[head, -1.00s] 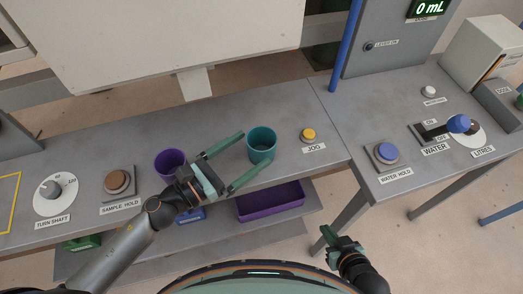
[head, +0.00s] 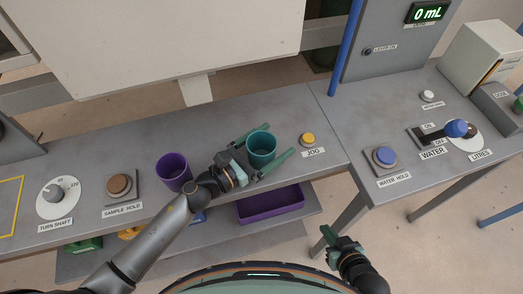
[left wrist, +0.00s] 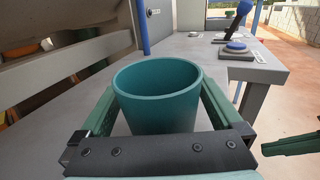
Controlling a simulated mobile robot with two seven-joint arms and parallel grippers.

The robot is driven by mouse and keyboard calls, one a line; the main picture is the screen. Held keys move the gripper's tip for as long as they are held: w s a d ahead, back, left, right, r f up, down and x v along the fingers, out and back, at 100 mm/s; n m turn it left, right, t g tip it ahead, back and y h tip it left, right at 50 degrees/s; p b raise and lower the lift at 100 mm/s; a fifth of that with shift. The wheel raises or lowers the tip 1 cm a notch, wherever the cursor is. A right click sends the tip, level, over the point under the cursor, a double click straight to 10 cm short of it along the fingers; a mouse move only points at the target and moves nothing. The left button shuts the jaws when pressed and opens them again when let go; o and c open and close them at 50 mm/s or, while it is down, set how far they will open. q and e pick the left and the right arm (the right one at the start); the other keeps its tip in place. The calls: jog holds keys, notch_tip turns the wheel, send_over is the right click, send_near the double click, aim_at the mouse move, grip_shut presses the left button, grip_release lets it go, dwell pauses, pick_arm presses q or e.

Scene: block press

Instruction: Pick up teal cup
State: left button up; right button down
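The teal cup (head: 261,147) stands upright on the grey bench near its front edge. My left gripper (head: 268,146) is open, with one green finger on each side of the cup. In the left wrist view the teal cup (left wrist: 158,97) sits between the two spread fingers, with a gap visible on the right side. Whether the left finger touches the cup is hard to tell. My right gripper (head: 332,236) is held low in front of the bench, away from the cup; its finger opening is not clear.
A purple cup (head: 173,171) stands left of my left gripper. A yellow JOG button (head: 307,139) is just right of the teal cup. A purple tray (head: 271,205) lies on the lower shelf. The bench behind the cups is clear.

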pick_arm(q)
jog(key=c, duration=1)
jog(key=shift+c, duration=0.6)
jog(key=shift+r, duration=0.1)
